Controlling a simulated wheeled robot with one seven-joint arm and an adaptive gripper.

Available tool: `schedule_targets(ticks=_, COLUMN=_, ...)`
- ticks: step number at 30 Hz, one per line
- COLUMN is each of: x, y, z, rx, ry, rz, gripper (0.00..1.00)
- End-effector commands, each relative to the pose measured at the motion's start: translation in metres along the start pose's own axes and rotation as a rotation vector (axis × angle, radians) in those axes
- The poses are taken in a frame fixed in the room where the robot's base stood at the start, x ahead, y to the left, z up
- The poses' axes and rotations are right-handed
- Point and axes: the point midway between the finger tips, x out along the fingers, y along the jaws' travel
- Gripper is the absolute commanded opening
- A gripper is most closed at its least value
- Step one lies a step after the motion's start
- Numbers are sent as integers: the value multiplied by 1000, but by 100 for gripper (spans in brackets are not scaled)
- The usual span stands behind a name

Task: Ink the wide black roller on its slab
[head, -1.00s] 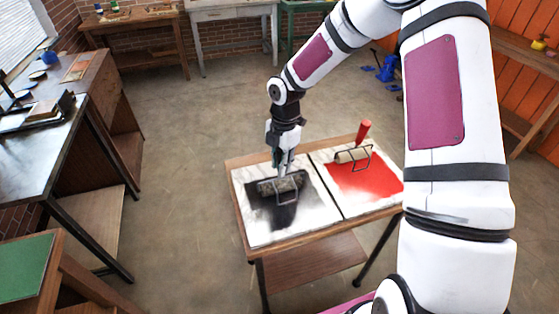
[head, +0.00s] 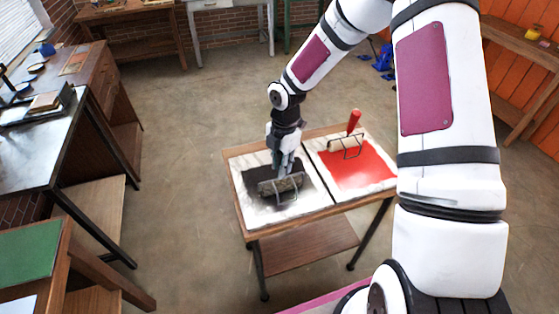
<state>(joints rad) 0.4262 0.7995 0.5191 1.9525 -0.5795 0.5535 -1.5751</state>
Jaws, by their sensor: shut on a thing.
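The wide dark roller (head: 268,188) with its wire frame lies over the black ink on the left slab (head: 307,206) of the small wooden table. My gripper (head: 284,170) is above the roller, pointing down, and shut on its handle, which is mostly hidden by the fingers. Black ink (head: 259,176) spreads over the middle and back of the slab. The roller appears to rest on the slab toward its front, but contact is hard to confirm.
A second roller with a red handle (head: 353,122) rests on the right slab, beside red ink (head: 357,170). A dark-topped bench (head: 45,140) stands at the left, with a green-topped table (head: 30,252) in front of it. Open floor surrounds the small table.

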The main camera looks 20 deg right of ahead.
Motion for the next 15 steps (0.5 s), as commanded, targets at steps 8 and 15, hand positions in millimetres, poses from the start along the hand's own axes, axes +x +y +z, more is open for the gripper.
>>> schedule_targets(ticks=8, x=2, y=-18, z=-9, rx=1, ry=3, rz=-6, gripper=0)
schedule_targets(ticks=15, x=3, y=-25, z=-12, rx=1, ry=4, rz=-7, gripper=0)
